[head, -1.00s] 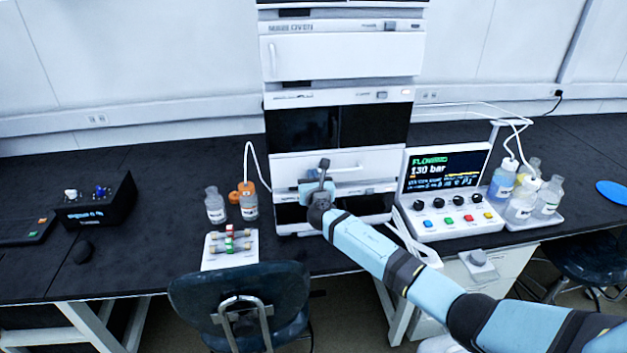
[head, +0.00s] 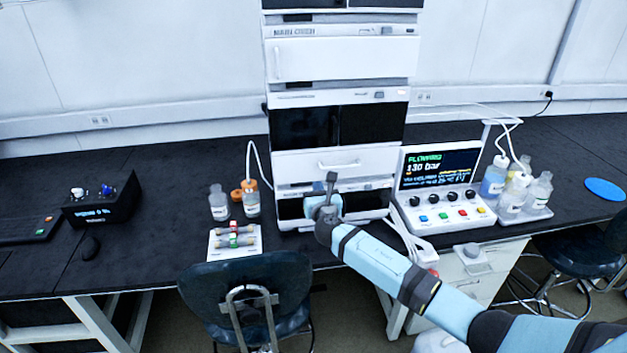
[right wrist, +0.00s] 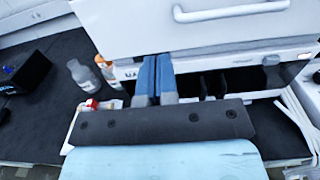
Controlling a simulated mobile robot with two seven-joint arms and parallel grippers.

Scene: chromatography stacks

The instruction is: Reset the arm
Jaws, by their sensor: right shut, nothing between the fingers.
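My right gripper (head: 331,184) is in front of the lower part of the chromatography stack (head: 340,62). Its jaws are shut and empty. In the right wrist view the two blue fingers (right wrist: 155,78) lie together, pointing at the stack below a white drawer with a handle (right wrist: 230,10). The same drawer (head: 300,164) shows just above the gripper in the head view. Whether the fingertips touch the stack cannot be told. My left gripper is not in view.
A pump controller (head: 440,190) reading "130 bar" stands right of the stack, beside several bottles (head: 515,195). Left are two bottles (head: 219,203) and a white column holder (head: 235,252). A chair (head: 250,300) stands in front.

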